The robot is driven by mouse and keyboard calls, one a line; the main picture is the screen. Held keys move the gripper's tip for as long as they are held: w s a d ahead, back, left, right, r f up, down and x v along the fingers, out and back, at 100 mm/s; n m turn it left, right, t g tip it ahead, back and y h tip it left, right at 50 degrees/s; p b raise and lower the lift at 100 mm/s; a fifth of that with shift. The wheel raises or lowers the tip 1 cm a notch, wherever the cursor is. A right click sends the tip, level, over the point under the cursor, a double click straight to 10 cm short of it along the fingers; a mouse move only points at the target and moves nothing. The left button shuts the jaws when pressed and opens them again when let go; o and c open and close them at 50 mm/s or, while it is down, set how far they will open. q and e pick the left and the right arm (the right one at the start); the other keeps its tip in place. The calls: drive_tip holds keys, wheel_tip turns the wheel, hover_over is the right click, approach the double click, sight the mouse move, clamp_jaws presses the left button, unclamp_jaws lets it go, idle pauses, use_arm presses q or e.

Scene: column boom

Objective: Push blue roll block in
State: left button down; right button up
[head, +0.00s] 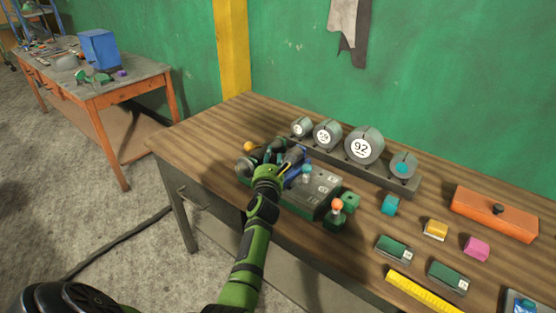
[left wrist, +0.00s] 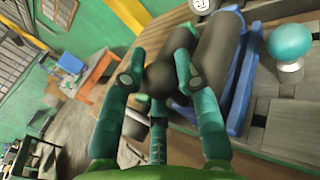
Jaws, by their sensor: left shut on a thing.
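My left gripper (head: 270,156) is over the grey device (head: 318,188) near the table's left end. In the left wrist view the left gripper (left wrist: 160,80) has its fingers around a dark round knob (left wrist: 159,77) at the near end of thick dark rolls (left wrist: 214,62). The blue roll block (left wrist: 241,85) lies along the right side of these rolls. In the head view the blue block (head: 293,167) shows only in part beside my gripper, which hides the knob. My right gripper is not in view.
A teal round-topped knob (left wrist: 290,42) stands close to the blue block. Behind the device is a rack with several grey dials (head: 364,145). An orange-topped knob (head: 337,206), green blocks (head: 394,249) and an orange box (head: 495,213) are to the right. A yellow ruler (head: 422,291) lies in front.

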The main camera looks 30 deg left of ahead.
use_arm(q)
drive_tip(key=shift+w+a+r, duration=0.15)
drive_tip(key=shift+a+r, duration=0.1)
drive_tip(key=shift+a, duration=0.4)
drive_tip(key=shift+d, duration=0.1)
drive_tip(key=c, duration=0.9)
unclamp_jaws()
drive_tip(key=shift+r, duration=0.1)
drive_tip(key=shift+d, duration=0.1)
drive_tip(key=shift+s+d+f, duration=0.15)
drive_tip(key=shift+s+f, duration=0.1)
drive_tip(key=shift+s, duration=0.25)
drive_tip(key=v, duration=1.1)
drive_tip(key=shift+r, duration=0.2)
